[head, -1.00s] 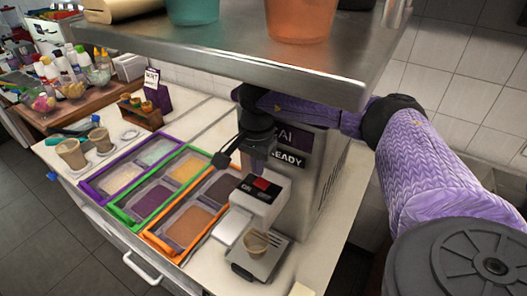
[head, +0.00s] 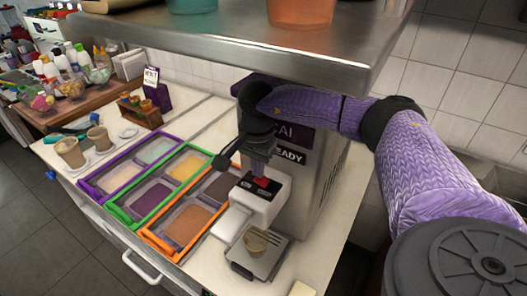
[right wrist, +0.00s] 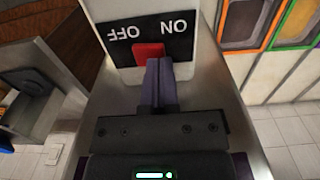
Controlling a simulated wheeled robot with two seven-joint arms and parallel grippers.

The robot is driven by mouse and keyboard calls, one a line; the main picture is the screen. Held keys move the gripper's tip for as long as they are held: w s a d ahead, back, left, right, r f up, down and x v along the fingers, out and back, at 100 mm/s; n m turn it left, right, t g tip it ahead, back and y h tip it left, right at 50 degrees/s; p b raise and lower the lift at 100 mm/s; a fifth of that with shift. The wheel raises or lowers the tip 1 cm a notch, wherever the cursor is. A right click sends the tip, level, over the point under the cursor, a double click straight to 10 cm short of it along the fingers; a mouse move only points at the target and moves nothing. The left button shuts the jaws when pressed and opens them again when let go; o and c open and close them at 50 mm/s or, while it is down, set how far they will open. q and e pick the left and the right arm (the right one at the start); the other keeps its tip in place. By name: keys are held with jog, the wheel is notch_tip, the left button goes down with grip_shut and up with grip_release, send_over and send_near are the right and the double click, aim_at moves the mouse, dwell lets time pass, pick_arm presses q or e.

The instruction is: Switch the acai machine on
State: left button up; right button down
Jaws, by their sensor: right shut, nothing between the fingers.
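The acai machine (head: 308,172) stands under the metal shelf, with a READY sign on its front. Its white switch box (head: 262,208) juts forward and carries a black ON/OFF plate with a red switch (head: 263,182). In the right wrist view the red switch (right wrist: 149,51) sits between the upside-down OFF and ON labels. My right gripper (head: 258,170) is shut and empty, pointing down at the switch. In the right wrist view its fingertips (right wrist: 159,66) are right at the switch's ON-side edge and hide part of it; contact cannot be told. My left gripper is out of view.
A clear cup (head: 256,243) stands on a small metal plate below the switch box. Topping trays in purple, green and orange frames (head: 150,250) lie to the left. The metal shelf (head: 250,50) hangs low over my right arm.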

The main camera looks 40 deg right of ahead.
jog(key=shift+f, duration=0.45)
notch_tip(320, 180, up, 7)
jog(key=p, duration=0.5)
jog(key=shift+r+p, duration=0.15)
jog(key=shift+p, duration=0.2)
